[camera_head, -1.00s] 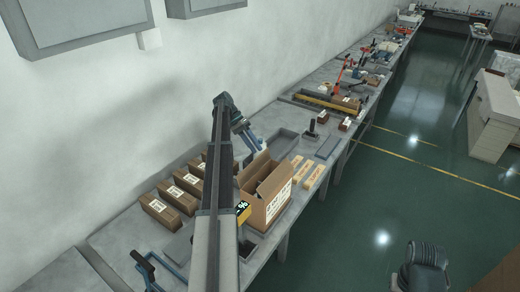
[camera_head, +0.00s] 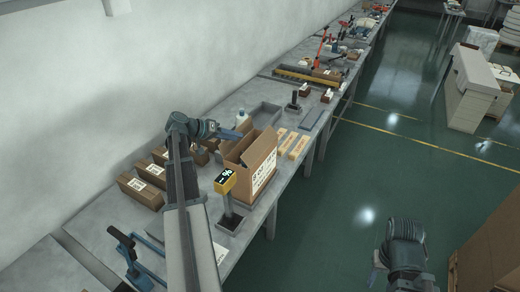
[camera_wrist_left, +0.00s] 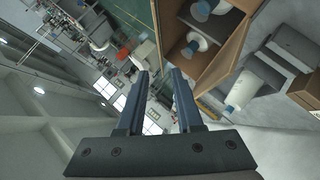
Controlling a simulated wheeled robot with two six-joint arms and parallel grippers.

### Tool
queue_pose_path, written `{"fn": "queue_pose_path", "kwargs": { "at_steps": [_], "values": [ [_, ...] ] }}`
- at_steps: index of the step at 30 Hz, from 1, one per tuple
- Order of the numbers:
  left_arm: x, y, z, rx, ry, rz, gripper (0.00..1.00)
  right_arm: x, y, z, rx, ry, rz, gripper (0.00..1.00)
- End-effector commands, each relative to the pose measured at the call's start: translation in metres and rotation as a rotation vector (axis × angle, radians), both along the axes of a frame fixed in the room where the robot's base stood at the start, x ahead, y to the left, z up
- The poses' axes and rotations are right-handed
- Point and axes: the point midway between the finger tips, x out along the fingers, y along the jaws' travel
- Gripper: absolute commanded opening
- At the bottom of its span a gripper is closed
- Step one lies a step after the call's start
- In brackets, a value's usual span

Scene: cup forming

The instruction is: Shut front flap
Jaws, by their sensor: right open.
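An open cardboard box (camera_head: 262,170) with a white label on its side stands near the table's right edge. Its top is open, and I cannot tell which raised panel is the front flap. In the left wrist view the box (camera_wrist_left: 226,58) shows at the upper right, with white bottles (camera_wrist_left: 198,42) inside. My left gripper (camera_head: 238,134) is above the box's far left side; in the left wrist view its fingers (camera_wrist_left: 160,100) are apart with nothing between them. My right gripper (camera_head: 374,280) is low at the lower right, over the floor, away from the box and partly cut off.
A yellow-topped scanner stand (camera_head: 225,182) is just in front of the box. Several closed brown boxes (camera_head: 140,190) lie along the left. A grey tray (camera_head: 265,115) and yellow-labelled packs (camera_head: 290,143) lie beyond and right of the box. A white bottle (camera_head: 242,118) stands behind.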

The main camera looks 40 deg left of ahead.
Motion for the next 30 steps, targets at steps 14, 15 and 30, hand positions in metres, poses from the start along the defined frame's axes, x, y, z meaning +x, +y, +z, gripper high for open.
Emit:
{"fn": "queue_pose_path", "kwargs": {
  "at_steps": [14, 15, 30],
  "values": [
    [0.043, -0.022, -0.032, 0.0, -0.002, -0.002, 0.35, 0.0, 0.0, -0.033, 0.0, 0.0, -0.001, 0.5],
    [0.049, -0.025, -0.037, 0.001, -0.001, -0.002, 0.35, 0.0, 0.0, -0.037, 0.0, 0.0, -0.001, 0.5],
    [0.102, -0.054, -0.069, 0.0, 0.0, 0.0, 0.35, 0.0, 0.0, -0.069, 0.0, 0.0, -0.002, 0.5]
  ]
}}
